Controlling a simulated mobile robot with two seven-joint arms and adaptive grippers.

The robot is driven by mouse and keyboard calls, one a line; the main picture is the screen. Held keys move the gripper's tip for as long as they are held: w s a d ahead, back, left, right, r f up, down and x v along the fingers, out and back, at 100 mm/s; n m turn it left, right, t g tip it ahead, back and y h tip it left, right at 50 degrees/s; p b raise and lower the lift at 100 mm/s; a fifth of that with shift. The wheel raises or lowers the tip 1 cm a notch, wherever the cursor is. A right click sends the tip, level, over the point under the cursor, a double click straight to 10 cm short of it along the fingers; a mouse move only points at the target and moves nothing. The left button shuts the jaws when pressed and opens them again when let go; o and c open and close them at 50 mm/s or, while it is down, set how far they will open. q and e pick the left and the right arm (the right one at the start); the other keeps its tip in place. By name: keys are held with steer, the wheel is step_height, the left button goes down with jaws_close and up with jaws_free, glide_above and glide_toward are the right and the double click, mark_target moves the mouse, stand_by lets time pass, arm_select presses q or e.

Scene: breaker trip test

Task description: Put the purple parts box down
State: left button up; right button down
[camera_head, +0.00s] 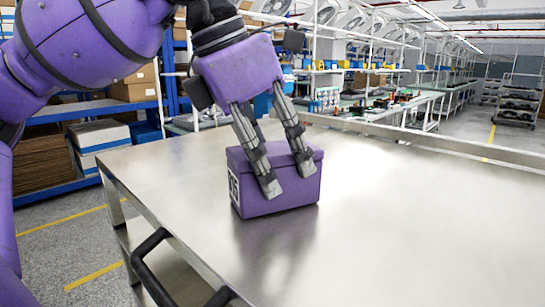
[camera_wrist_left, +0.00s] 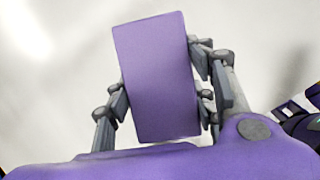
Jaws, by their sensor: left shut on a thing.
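The purple parts box (camera_head: 280,192) is at the metal cart top, upright, with a white label on its left end. In the head view its underside meets or nearly meets the surface; I cannot tell whether there is a small gap. My left gripper (camera_head: 288,185) reaches down onto it from above and is shut on it. In the left wrist view the box (camera_wrist_left: 157,78) sits between the two fingers of the left gripper (camera_wrist_left: 160,90).
The metal cart top (camera_head: 430,220) is bare to the right and in front of the box. It has a raised rim at the back (camera_head: 430,140) and a black handle (camera_head: 150,262) at the front left. Blue shelves with cartons (camera_head: 100,135) stand behind on the left.

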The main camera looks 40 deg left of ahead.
arm_select(q)
steer(key=shift+f, duration=0.2)
steer(key=o, duration=1.4)
steer(key=shift+r, duration=0.2)
steer(key=shift+s+r, duration=0.1)
steer(key=shift+r, duration=0.2)
steer(key=p+v, duration=0.2)
steer(key=v, duration=0.8)
steer(key=shift+s+a+r, duration=0.1)
steer(key=shift+r, duration=0.25)
steer(key=shift+s+a+r, duration=0.1)
steer(key=shift+s+r, duration=0.1)
steer(key=shift+r, duration=0.15)
